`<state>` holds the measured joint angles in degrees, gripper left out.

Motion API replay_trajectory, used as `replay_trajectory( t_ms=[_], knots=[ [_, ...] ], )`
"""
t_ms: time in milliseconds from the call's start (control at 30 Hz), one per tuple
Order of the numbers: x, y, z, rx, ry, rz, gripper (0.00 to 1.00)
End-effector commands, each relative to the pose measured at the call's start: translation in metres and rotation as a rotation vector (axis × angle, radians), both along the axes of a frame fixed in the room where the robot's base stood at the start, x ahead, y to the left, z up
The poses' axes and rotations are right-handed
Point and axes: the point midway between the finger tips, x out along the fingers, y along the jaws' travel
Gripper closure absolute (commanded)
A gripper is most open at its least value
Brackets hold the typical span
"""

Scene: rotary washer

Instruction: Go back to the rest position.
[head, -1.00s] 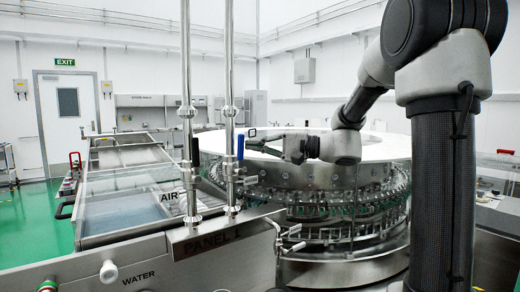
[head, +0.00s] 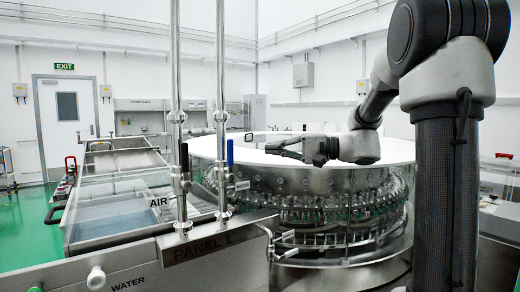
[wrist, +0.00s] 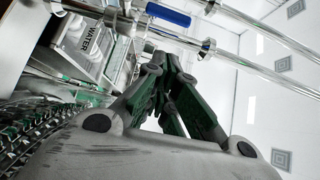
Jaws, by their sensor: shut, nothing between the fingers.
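My gripper (head: 284,147) is held out level to the left over the near part of the rotary washer's white top (head: 395,150). In the wrist view my gripper (wrist: 172,62) has its green-padded fingers drawn together at the tips, with nothing between them. The washer's steel ring (head: 300,182) stands below it, with rows of glass bottles (head: 330,212) around its lower side. The gripper is apart from the bottles and from the pipes. The part of the washer behind my arm is hidden.
Two vertical steel pipes with a black valve handle (head: 184,160) and a blue valve handle (head: 229,152) stand left of the gripper. Below them is the PANEL 1 box (head: 205,245). A glass-covered conveyor (head: 125,185) lies at the left.

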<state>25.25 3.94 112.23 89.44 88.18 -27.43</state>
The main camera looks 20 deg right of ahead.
Motion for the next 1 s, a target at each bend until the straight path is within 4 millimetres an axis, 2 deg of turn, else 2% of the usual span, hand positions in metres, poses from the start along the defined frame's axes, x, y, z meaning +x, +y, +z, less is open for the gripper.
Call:
replay_trajectory(
  t_ms=[100,233,533,567,667,767,833,900,1000],
  knots=[
    [-0.010,-0.022,0.000,0.000,0.000,-0.003,1.00],
    [-0.018,-0.038,0.000,0.001,-0.001,-0.003,1.00],
    [-0.021,-0.048,-0.002,0.008,0.031,-0.012,1.00],
    [-0.020,-0.051,-0.008,-0.004,0.062,-0.025,1.00],
    [-0.028,-0.059,-0.047,-0.083,0.204,-0.046,1.00],
    [-0.058,-0.072,-0.101,-0.226,0.385,-0.066,1.00],
    [-0.095,-0.078,-0.135,-0.390,0.500,-0.069,1.00],
    [-0.136,-0.087,-0.162,-0.585,0.576,-0.062,1.00],
    [-0.190,-0.106,-0.182,-0.898,0.596,-0.048,1.00]
  ],
)
